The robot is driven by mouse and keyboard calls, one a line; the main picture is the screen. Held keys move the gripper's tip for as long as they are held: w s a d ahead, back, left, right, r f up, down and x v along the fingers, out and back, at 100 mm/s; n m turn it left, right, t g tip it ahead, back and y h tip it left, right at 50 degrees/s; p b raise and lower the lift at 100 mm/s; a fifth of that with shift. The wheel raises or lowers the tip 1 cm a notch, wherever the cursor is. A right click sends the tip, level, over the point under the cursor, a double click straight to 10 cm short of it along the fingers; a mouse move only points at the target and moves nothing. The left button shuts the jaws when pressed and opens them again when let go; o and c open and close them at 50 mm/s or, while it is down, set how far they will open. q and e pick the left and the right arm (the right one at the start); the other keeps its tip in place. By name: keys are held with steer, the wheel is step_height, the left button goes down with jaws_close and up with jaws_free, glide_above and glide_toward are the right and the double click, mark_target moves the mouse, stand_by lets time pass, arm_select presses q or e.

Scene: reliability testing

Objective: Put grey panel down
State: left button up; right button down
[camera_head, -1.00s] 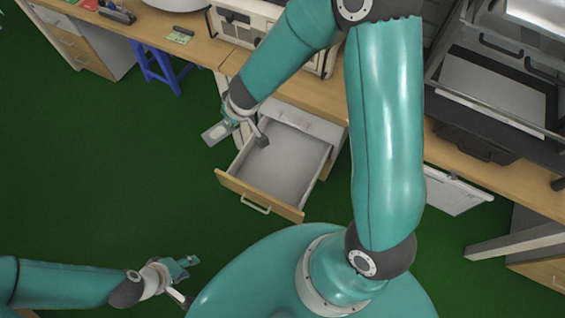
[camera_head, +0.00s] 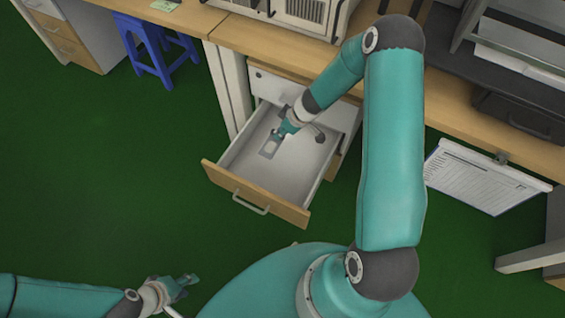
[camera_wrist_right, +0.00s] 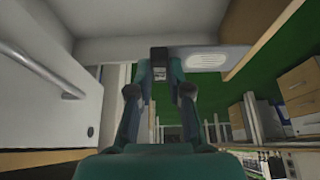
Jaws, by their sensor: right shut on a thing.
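The grey panel (camera_head: 268,149) is a small flat light-grey piece inside the open drawer (camera_head: 250,176). My right gripper (camera_head: 277,137) reaches down into the drawer and is shut on the panel's edge. Whether the panel touches the drawer floor is unclear. My left gripper (camera_head: 187,283) is away at the lower left over the green floor, with no object visible in it; its finger opening is too small to judge.
The drawer's wooden front (camera_head: 255,194) and side walls surround the right gripper. A wooden worktop (camera_head: 270,45) runs above the cabinet. A clipboard with paper (camera_head: 480,178) hangs at the right. A blue stool (camera_head: 155,50) stands at the upper left. The drawer floor beside the panel is mostly bare.

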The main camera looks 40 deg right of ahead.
mark_target(278, 164)
step_height(278, 164, down, 20)
steer(key=b, duration=2)
steer(key=shift+r, duration=0.1)
steer(key=c, duration=1.1)
jaws_free()
